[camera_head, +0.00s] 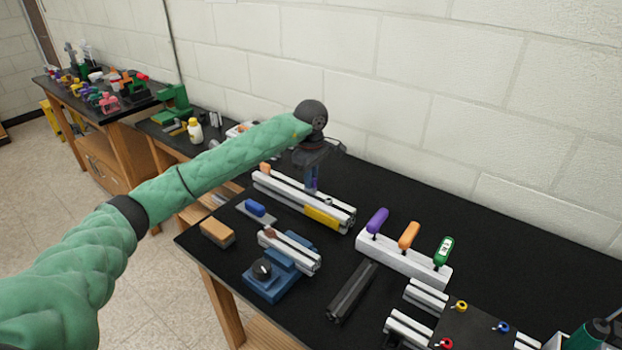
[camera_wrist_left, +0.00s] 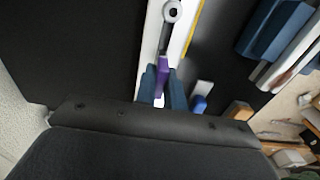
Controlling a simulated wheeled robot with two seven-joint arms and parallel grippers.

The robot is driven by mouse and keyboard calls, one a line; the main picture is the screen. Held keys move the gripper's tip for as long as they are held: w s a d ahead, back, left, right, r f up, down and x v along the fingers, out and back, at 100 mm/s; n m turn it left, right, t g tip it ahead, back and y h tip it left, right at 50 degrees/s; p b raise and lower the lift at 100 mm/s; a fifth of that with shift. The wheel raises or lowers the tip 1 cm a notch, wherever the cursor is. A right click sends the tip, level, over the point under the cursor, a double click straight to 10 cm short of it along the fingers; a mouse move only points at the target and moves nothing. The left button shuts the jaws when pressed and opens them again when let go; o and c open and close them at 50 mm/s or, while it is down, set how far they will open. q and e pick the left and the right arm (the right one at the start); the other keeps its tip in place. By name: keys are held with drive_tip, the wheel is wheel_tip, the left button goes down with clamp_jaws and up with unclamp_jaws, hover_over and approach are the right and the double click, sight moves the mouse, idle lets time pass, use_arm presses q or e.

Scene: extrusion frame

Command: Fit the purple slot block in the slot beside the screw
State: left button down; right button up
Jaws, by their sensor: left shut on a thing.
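My left gripper (camera_head: 312,187) is over the long extrusion rail (camera_head: 280,190) at the back of the black table. Its blue fingers are shut on the purple slot block (camera_wrist_left: 161,76), of which only a sliver shows in the head view (camera_head: 315,184). In the left wrist view the fingers (camera_wrist_left: 162,92) sit either side of the block, which lines up with the rail close to the screw (camera_wrist_left: 172,10). The screw also shows in the head view (camera_head: 328,201), just right of the fingers. I cannot tell whether the block touches the slot. My right gripper is not in view.
A yellow piece (camera_head: 321,217) lies along the rail's front side, and an orange block (camera_head: 265,169) is at its left end. In front are a blue vise (camera_head: 272,284), a tan block (camera_head: 217,233) and a dark bar (camera_head: 352,291). A rack with colored handles (camera_head: 402,258) stands right.

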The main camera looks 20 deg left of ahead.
use_arm(q)
drive_tip(key=shift+b, duration=0.4)
idle(0.5)
drive_tip(key=shift+f+b, duration=1.5)
drive_tip(key=c, duration=1.4)
unclamp_jaws()
drive_tip(key=shift+r+b, duration=0.35)
drive_tip(key=shift+r, duration=0.3)
wheel_tip(320, 180, up, 5)
drive_tip(key=shift+f+b, duration=0.1)
drive_tip(key=shift+b, duration=0.65)
drive_tip(key=shift+r, duration=0.9)
